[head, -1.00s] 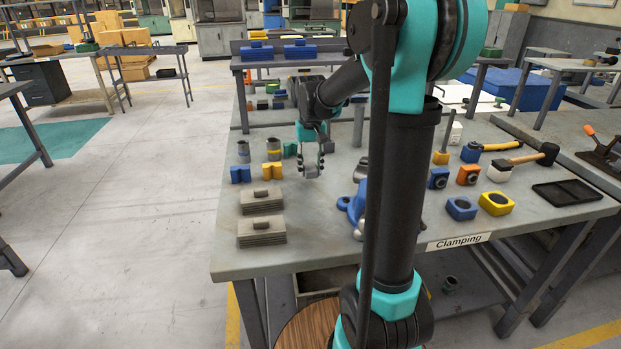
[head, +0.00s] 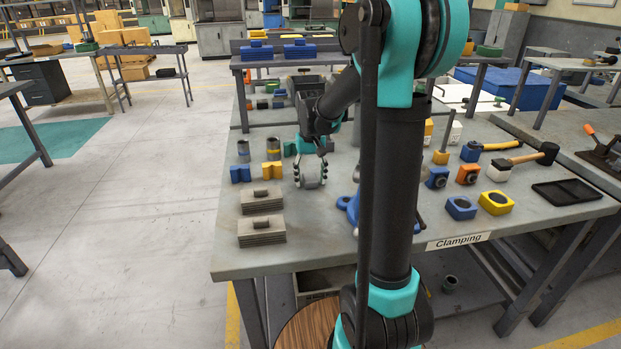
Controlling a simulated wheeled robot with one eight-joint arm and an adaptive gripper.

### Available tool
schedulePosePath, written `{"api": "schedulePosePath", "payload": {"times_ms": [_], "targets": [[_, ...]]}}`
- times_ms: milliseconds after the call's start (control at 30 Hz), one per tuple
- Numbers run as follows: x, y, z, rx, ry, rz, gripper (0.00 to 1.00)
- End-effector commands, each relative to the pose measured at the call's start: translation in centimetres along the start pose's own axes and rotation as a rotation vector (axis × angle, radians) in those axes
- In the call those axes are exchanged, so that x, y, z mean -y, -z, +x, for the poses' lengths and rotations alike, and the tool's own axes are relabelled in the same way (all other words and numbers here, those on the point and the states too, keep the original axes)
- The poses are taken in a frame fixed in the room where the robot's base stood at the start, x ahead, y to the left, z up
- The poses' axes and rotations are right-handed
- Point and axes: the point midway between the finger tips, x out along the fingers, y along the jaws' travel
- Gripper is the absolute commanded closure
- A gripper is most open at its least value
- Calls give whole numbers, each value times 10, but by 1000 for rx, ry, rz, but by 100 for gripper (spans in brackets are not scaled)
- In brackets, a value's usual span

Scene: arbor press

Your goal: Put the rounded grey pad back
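My gripper (head: 310,174) points down low over the left part of the grey bench, just right of the yellow V-shaped block. Its two fingers stand apart, one on each side of a small light grey piece with a curved outline, which looks like the rounded grey pad (head: 311,182). The fingers appear closed against its sides. The pad is small in the picture and partly hidden by the fingers; I cannot tell whether its underside touches the bench top.
Blue (head: 240,173) and yellow (head: 271,171) V-blocks stand left of my gripper, with two stacks of grey plates (head: 261,231) in front. A blue-based device (head: 347,206) stands to the right, partly behind my arm. Bare bench (head: 315,240) lies in front.

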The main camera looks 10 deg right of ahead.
Motion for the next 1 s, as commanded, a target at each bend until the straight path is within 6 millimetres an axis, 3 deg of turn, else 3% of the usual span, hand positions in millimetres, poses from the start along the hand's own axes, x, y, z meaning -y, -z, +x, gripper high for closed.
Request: {"api": "schedulePosePath", "payload": {"times_ms": [233, 367, 800, 1000], "targets": [[0, 0, -2, 0, 0, 0, 43], [0, 0, -13, 0, 0, 0, 43], [0, 0, -95, 0, 0, 0, 43], [0, 0, -117, 0, 0, 0, 43]]}}
